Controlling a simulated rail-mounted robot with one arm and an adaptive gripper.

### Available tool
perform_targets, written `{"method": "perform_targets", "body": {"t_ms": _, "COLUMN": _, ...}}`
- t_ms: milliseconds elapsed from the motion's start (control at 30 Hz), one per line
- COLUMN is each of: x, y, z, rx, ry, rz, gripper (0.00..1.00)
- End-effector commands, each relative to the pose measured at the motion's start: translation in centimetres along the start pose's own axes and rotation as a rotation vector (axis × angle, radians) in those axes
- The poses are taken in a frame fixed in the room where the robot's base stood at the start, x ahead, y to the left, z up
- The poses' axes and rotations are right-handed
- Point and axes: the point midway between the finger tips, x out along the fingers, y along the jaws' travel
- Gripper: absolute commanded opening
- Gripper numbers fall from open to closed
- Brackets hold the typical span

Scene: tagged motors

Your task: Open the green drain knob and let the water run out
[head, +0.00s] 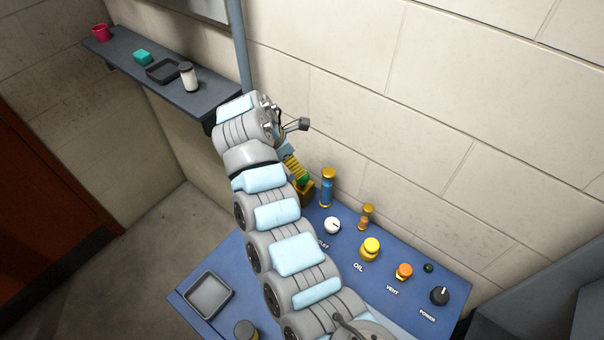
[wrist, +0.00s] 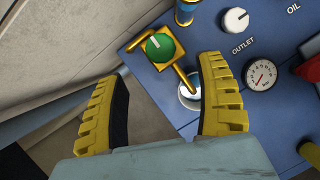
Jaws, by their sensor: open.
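The green knob (wrist: 160,48) with a short white mark sits on a square brass block in the wrist view. In the head view the green knob (head: 304,180) shows just past my fingers, mostly hidden by my arm. A thin brass pipe (wrist: 185,75) runs from the block to a round white or glassy opening (wrist: 189,98) in the panel. My gripper (wrist: 160,75) is open and empty, its yellow fingers spread wide below the knob in the picture and apart from it. In the head view my gripper (head: 297,170) is over the panel's back corner.
The blue panel (head: 400,308) also carries a white outlet knob (head: 332,225), a yellow oil knob (head: 370,248), an orange vent knob (head: 404,271) and a black power knob (head: 439,295). A gauge (wrist: 262,74) sits right of the right finger. A wall stands close behind.

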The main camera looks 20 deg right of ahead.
Motion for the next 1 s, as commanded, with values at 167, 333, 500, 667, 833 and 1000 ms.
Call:
{"method": "perform_targets", "body": {"t_ms": 167, "x": 3.2, "y": -0.1, "z": -0.1, "rx": -0.002, "ry": 0.002, "rz": -0.003, "gripper": 0.71}}
{"method": "perform_targets", "body": {"t_ms": 333, "x": 6.0, "y": -0.1, "z": -0.1, "rx": -0.003, "ry": 0.001, "rz": -0.004, "gripper": 0.71}}
{"method": "perform_targets", "body": {"t_ms": 500, "x": 7.8, "y": 0.0, "z": -0.1, "rx": -0.002, "ry": 0.000, "rz": -0.001, "gripper": 0.71}}
{"method": "perform_targets", "body": {"t_ms": 667, "x": 8.6, "y": 0.0, "z": -0.1, "rx": -0.001, "ry": 0.000, "rz": -0.001, "gripper": 0.71}}
{"method": "perform_targets", "body": {"t_ms": 833, "x": 8.8, "y": 0.0, "z": -0.1, "rx": -0.001, "ry": 0.000, "rz": 0.000, "gripper": 0.71}}
{"method": "perform_targets", "body": {"t_ms": 1000, "x": 8.7, "y": 0.0, "z": -0.1, "rx": -0.001, "ry": 0.001, "rz": 0.000, "gripper": 0.59}}
